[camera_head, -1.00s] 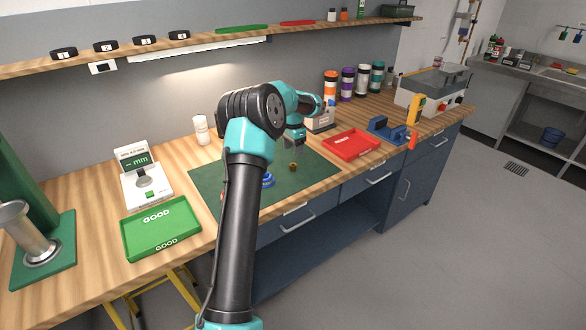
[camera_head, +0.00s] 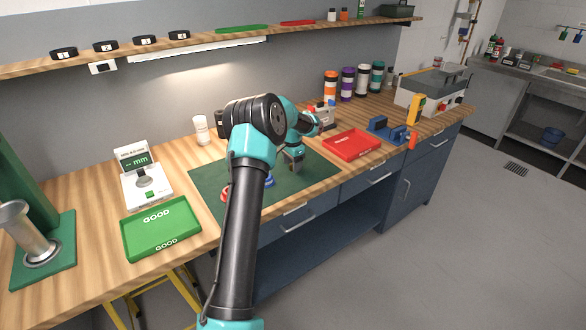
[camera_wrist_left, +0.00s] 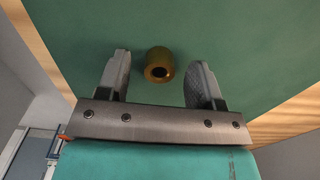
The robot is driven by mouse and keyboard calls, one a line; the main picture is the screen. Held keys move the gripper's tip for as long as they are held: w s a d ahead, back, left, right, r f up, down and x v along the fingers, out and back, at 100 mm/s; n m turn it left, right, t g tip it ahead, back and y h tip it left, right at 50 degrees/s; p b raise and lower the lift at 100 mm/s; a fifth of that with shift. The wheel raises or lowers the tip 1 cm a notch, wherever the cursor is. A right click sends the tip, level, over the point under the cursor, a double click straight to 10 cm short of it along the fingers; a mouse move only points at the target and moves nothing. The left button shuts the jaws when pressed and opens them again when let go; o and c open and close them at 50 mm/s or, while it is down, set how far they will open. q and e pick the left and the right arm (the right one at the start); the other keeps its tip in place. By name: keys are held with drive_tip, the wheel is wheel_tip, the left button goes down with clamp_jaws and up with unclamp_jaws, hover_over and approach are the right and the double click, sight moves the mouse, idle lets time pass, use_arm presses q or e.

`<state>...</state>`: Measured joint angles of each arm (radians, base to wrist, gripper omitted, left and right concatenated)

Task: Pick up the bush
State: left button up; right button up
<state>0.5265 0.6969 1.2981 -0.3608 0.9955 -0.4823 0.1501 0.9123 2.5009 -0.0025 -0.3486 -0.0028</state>
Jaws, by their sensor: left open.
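The bush (camera_wrist_left: 159,62) is a small brass-coloured ring with a dark hole, on the green mat (camera_wrist_left: 230,28). In the left wrist view it lies between the two fingers of my left gripper (camera_wrist_left: 160,72), with a gap on each side. The gripper is open and empty. In the head view my left gripper (camera_head: 296,167) is low over the right part of the mat (camera_head: 318,172), and it hides the bush. My right gripper is not in view.
A red tray (camera_head: 352,144) lies right of the mat and a green GOOD tray (camera_head: 160,228) lies left of it. A blue object (camera_head: 269,181) and a red object (camera_head: 225,193) sit on the mat, partly behind my arm. A gauge (camera_head: 145,180) stands at the left.

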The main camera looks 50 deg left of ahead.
use_arm(q)
drive_tip(key=shift+f, duration=0.4)
drive_tip(key=c, duration=1)
drive_tip(key=shift+r, duration=1.7)
drive_tip(key=shift+s+d+r, duration=0.1)
drive_tip(key=shift+s+d, duration=0.05)
drive_tip(key=s+d, duration=0.3)
drive_tip(key=d, duration=0.1)
drive_tip(key=s+d+r, duration=0.1)
drive_tip(key=s+d, duration=0.2)
drive_tip(key=s, duration=0.1)
drive_tip(key=s+d, duration=0.3)
drive_tip(key=d, duration=0.1)
drive_tip(key=shift+s+d+r, duration=0.15)
drive_tip(key=shift+d+r, duration=0.1)
drive_tip(key=shift+d, duration=0.1)
